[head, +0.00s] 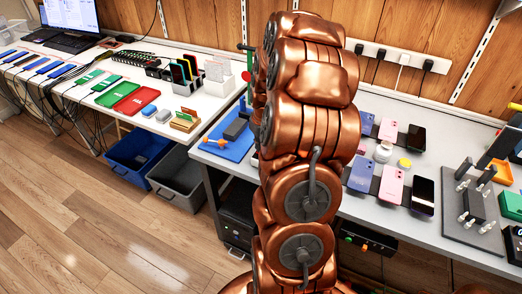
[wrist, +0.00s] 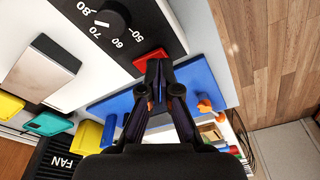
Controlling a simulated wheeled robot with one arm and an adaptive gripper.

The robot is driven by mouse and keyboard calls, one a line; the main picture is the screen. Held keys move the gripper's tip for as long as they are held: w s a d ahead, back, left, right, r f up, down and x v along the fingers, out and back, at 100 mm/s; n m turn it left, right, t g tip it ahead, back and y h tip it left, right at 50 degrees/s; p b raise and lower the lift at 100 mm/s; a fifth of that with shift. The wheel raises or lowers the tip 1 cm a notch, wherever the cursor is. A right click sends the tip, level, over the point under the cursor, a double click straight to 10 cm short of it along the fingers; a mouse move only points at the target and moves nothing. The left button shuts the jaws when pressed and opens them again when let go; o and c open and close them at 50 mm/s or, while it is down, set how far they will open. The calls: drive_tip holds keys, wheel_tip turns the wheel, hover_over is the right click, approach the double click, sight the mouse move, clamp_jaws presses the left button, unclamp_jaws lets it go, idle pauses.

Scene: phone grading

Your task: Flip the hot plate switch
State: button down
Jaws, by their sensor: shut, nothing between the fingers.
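The hot plate (wrist: 68,12) shows at the upper left of the wrist view. It has a black panel with a round dial (wrist: 112,18) marked 50 to 80. A red switch (wrist: 150,60) sits at the right end of that panel. My gripper (wrist: 158,72) is shut and empty, with its fingertips at the lower right edge of the switch. I cannot tell whether they touch it or which way it is tilted. In the head view my copper-coloured arm covers the middle, and I make out neither the hot plate nor my gripper there.
A blue mat (head: 232,142) lies at the near bench's left end; an orange object (wrist: 205,106) is close right of my gripper. Several phones, such as a pink one (head: 391,184), lie right of my arm. Bins (head: 140,158) stand below; the wood floor is clear.

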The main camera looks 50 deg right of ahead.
drive_tip(key=shift+f+b, duration=0.3)
drive_tip(key=shift+f, duration=0.35)
idle(0.4)
drive_tip(key=shift+r, duration=3.55)
